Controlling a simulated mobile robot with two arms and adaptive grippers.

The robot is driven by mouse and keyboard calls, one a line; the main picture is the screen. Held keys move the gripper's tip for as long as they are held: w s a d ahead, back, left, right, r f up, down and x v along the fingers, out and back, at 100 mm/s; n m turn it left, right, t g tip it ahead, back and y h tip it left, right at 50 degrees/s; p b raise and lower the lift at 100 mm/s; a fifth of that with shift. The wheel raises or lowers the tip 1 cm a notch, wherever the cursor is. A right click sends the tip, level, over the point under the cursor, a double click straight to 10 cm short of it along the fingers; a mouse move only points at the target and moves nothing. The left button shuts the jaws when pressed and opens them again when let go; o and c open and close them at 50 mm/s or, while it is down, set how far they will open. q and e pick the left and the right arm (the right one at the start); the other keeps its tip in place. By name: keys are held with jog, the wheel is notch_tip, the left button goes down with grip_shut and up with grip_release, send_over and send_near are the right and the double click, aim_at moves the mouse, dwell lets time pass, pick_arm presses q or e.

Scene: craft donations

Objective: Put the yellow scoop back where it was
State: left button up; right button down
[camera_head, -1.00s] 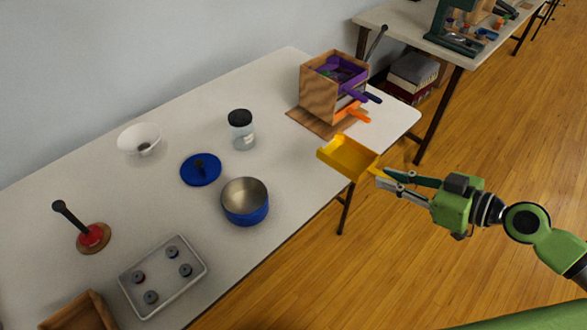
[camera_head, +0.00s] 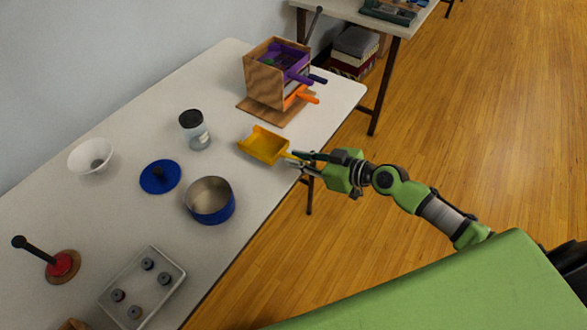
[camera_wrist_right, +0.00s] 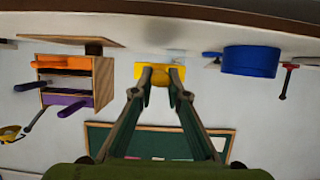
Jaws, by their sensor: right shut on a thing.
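The yellow scoop (camera_head: 262,146) is over the front part of the white table, between the glass jar and the wooden rack; I cannot tell if it touches the tabletop. My right gripper (camera_head: 298,159) is shut on its handle, at the table's front edge. In the right wrist view the scoop (camera_wrist_right: 160,73) shows between the fingertips. The wooden rack (camera_head: 262,83) stands farther back on a wooden base, with purple and orange scoops in it and their handles sticking out toward the right. My left gripper is not in view.
A blue pot (camera_head: 211,202), its blue lid (camera_head: 160,177), the black-capped jar (camera_head: 195,130) and a white bowl (camera_head: 91,157) stand left of the scoop. A metal tray (camera_head: 143,288) with several small weights is nearer. Bare tabletop lies around the scoop.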

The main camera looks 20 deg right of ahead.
aim_at(294, 174)
jog(key=shift+w+a+f, duration=0.25)
jog(key=shift+w+f, duration=0.05)
jog(key=shift+f, duration=0.2)
jog(key=f, duration=0.1)
jog(key=f+b, duration=0.2)
jog(key=f, duration=0.1)
jog(key=shift+w+a, duration=0.25)
jog(key=shift+w, duration=0.05)
jog(key=shift+r, duration=0.1)
jog(key=shift+s+b, duration=0.1)
jog(key=shift+b, duration=0.25)
jog(key=c, duration=2)
grip_release()
